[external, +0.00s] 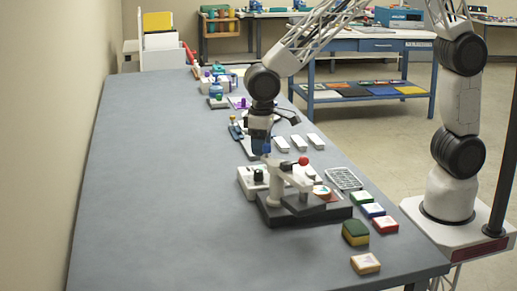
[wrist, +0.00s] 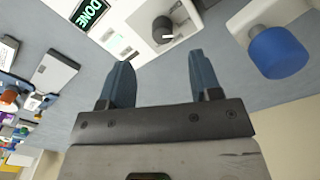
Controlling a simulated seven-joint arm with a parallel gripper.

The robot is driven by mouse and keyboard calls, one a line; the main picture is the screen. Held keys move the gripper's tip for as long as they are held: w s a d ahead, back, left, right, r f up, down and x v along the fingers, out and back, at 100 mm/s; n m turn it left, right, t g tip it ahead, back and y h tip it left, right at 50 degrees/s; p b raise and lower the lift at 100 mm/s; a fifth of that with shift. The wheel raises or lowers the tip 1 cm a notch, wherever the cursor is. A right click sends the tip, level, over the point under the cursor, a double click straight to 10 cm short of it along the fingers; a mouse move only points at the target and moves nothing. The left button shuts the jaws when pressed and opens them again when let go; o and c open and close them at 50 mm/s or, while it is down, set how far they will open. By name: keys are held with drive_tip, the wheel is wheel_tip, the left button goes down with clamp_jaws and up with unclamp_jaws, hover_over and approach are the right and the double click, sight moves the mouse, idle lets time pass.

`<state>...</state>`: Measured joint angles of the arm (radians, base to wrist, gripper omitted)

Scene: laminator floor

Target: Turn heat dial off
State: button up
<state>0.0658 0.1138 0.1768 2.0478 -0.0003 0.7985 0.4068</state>
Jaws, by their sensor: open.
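The heat dial (wrist: 162,29) is a dark grey round knob with a white pointer mark on a white housing. In the wrist view it lies just beyond my fingertips, roughly between their lines. In the external view a black dial (external: 258,175) shows on top of the white machine (external: 247,186), partly behind a lever press. My gripper (wrist: 159,60) is open and empty, with two blue fingers apart. In the external view my gripper (external: 261,149) points down above the white machine, apart from the dial. Its fingertips are hard to make out there.
A press with a red ball knob (external: 303,160) and dark base (external: 290,213) stands in front of the machine. A blue cylinder (wrist: 278,52) is right of my fingers in the wrist view. The table's left side is clear.

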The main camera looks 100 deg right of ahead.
sight(259, 170)
drive_tip(key=shift+w+f, duration=0.35)
drive_tip(key=shift+f, duration=0.05)
drive_tip(key=shift+f, duration=0.15)
drive_tip(key=shift+f, duration=3.75)
drive_tip(key=shift+c, duration=0.2)
drive_tip(key=c, duration=0.9)
